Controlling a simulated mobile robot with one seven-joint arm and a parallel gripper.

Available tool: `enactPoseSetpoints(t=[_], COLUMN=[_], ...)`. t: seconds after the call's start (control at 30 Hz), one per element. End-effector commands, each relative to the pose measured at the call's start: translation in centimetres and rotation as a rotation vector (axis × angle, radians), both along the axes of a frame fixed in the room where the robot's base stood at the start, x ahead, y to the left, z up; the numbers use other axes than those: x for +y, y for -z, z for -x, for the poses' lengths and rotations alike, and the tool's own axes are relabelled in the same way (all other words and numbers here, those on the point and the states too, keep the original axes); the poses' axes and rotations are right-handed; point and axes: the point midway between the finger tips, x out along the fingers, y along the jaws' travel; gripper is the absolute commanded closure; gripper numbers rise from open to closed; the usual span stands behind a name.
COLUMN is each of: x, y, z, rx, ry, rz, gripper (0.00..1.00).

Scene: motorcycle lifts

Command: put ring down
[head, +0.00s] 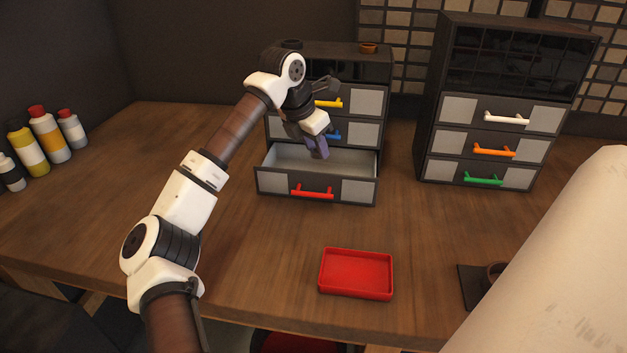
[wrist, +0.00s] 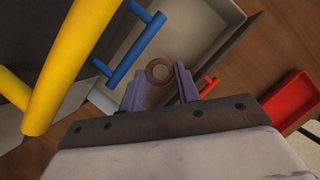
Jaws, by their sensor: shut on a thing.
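A small brown ring (wrist: 159,71) sits between the tips of my purple fingers in the wrist view. My gripper (head: 318,150) is shut on it; the fingers also show in the wrist view (wrist: 160,84). In the head view my gripper points down over the open bottom drawer (head: 363,163) of the left cabinet, the one with the red handle (head: 312,192). The ring cannot be made out in the head view. The open drawer's visible floor looks empty.
Above the open drawer are closed drawers with blue (head: 332,136) and yellow (head: 329,103) handles. A red tray (head: 356,294) stands in front on the table. A second cabinet (head: 520,60) stands right. Bottles (head: 48,135) stand left. The table left of the drawer is clear.

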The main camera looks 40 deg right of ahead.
Motion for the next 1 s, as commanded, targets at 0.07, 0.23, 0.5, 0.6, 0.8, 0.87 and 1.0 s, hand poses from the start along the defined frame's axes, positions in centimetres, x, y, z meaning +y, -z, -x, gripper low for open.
enactPoseSetpoints(t=[0.07, 0.23, 0.5, 0.6, 0.8, 0.87, 1.0], x=[-0.1, -0.2, -0.5, -0.6, -0.6, -0.6, -0.5], y=[1.2, 2.0, 5.7, 5.8, 5.7, 5.8, 6.3], z=[0.0, 0.0, 0.0, -0.1, -0.1, -0.1, -0.1], rx=[0.000, 0.000, 0.002, 0.000, 0.000, 0.000, 0.000], ry=[0.000, -0.001, -0.001, -0.002, -0.002, -0.002, -0.002], rz=[0.001, 0.000, 0.000, 0.000, 0.000, 0.000, 0.000], gripper=[0.95, 0.95, 0.95, 0.95, 0.95, 0.95, 0.95])
